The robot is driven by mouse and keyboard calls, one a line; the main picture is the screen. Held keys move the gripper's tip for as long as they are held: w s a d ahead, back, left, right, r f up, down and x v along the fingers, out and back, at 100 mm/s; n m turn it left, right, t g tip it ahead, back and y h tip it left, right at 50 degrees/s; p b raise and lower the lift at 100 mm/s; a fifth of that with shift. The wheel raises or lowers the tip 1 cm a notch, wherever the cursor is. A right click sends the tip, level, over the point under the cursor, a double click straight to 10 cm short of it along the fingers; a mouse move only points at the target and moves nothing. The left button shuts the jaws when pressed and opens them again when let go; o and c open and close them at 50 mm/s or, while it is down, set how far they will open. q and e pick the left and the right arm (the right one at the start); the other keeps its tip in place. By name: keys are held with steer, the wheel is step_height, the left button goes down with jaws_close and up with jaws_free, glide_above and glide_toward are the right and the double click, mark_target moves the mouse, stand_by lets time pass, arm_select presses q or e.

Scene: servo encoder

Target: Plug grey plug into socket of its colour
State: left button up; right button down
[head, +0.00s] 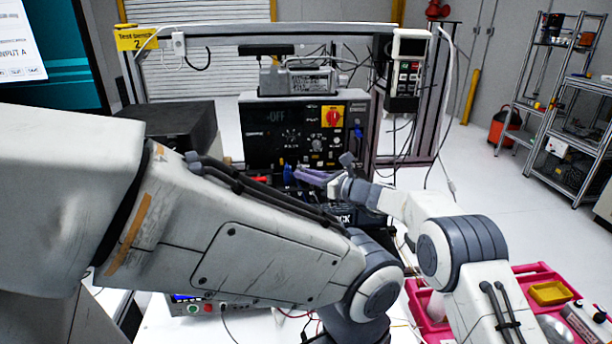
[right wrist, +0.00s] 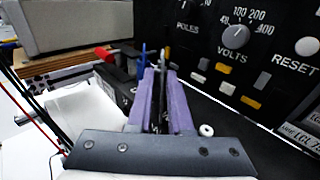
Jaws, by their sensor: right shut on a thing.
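My right gripper (head: 312,176), with purple fingers, is in front of the lower part of the black instrument panel (head: 262,150). In the right wrist view, its fingers (right wrist: 162,85) are closed on a slim dark-grey piece (right wrist: 161,62), which looks like the grey plug; the fingers hide most of it. The panel's lower face in that view carries small coloured sockets, including a grey one (right wrist: 262,80), a yellow one (right wrist: 223,68) and a white one (right wrist: 226,85). The held piece appears left of these sockets; I cannot tell if it touches anything. My left gripper is out of view.
Loose wires (right wrist: 25,95) hang at left. A pink tray (head: 540,270) is at front right. My left arm crosses the head view's foreground.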

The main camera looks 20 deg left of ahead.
steer(key=shift+b, duration=0.85)
stand_by(1.1)
stand_by(0.4)
steer(key=shift+f+b, duration=0.25)
steer(key=shift+b, duration=0.2)
steer(key=c, duration=0.8)
jaws_free()
steer(key=shift+o, duration=0.2)
steer(key=shift+r, duration=0.15)
